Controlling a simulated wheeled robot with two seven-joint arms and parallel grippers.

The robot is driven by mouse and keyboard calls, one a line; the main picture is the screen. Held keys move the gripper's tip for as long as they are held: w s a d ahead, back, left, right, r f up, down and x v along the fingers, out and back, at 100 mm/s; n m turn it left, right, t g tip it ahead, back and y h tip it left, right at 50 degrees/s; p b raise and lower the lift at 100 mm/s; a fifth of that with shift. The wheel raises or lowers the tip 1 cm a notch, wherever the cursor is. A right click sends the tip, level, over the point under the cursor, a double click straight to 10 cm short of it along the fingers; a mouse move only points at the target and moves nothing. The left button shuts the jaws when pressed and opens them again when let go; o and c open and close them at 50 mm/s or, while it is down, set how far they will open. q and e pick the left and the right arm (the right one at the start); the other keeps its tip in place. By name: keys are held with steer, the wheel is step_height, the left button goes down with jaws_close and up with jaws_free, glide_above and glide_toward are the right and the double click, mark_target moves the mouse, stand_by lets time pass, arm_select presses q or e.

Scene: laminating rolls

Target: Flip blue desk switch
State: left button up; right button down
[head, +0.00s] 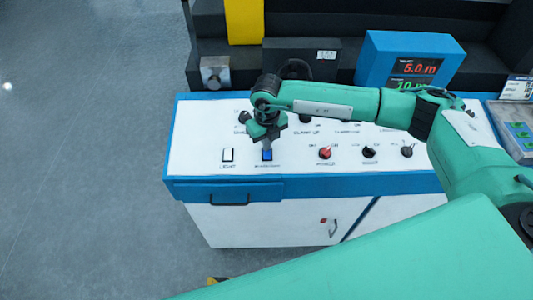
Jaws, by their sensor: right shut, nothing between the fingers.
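The blue desk switch (267,155) is a small blue rocker on the white top of the control desk (205,180), near its front edge. My right gripper (267,144) is shut and empty, pointing down right at the far side of the blue switch. I cannot tell whether the fingertips touch the switch. Which way the switch is tipped is too small to tell. My left gripper is not in view.
A white switch (228,155) labelled LIGHT sits left of the blue one. A red knob (324,153) and black knobs (369,152) are to the right. A blue display box (410,60) stands behind the desk. Grey floor (80,180) at left is clear.

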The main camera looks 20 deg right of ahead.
steer(key=shift+f, duration=0.4)
steer(key=shift+r, duration=0.1)
steer(key=shift+r+p, duration=1.15)
steer(key=shift+r, duration=2.35)
